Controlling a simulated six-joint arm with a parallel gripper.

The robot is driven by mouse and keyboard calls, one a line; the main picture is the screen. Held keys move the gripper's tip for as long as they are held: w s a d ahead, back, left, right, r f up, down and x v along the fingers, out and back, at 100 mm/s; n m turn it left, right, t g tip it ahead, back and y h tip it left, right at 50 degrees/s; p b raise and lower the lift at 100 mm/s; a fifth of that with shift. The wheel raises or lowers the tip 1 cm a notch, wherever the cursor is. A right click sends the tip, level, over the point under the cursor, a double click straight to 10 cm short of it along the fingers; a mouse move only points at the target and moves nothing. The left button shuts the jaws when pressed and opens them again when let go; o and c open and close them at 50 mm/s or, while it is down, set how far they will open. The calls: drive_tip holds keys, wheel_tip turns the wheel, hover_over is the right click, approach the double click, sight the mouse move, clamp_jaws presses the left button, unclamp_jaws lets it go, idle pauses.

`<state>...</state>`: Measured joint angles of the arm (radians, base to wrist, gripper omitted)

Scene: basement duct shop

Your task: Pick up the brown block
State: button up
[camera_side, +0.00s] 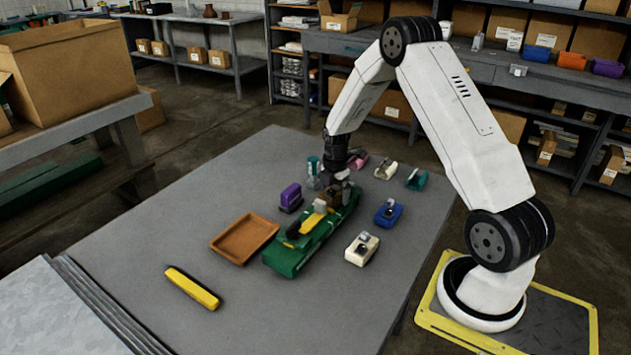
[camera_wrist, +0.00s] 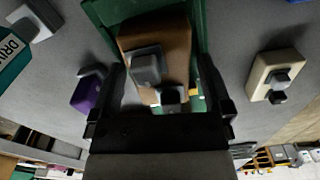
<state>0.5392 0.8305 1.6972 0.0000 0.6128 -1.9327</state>
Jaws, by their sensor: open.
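The brown block (camera_wrist: 178,35) has a grey knob on top and sits in the green tray (camera_wrist: 106,12). In the wrist view it lies ahead of and between my fingers. My gripper (camera_wrist: 160,100) is open, one finger on each side, with nothing clearly held. In the side view my gripper (camera_side: 335,182) is low over the far end of the long green tray (camera_side: 287,263).
Near the tray stand a purple block (camera_side: 291,197), a blue block (camera_side: 388,213) and a cream block (camera_side: 362,250). A shallow orange-brown tray (camera_side: 245,239) lies left, and a yellow-and-black tool (camera_side: 192,288) lies in front. The table's front right is clear.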

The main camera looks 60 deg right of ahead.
clamp_jaws()
idle(0.3)
drive_tip(key=shift+r, duration=0.1)
drive_tip(key=shift+w+r, duration=0.1)
drive_tip(key=shift+r, duration=0.6)
drive_tip(key=s+a+r, duration=0.6)
drive_tip(key=s+r, duration=0.5)
drive_tip(key=s, duration=0.1)
drive_tip(key=shift+s+r, duration=0.2)
drive_tip(key=shift+s, duration=0.2)
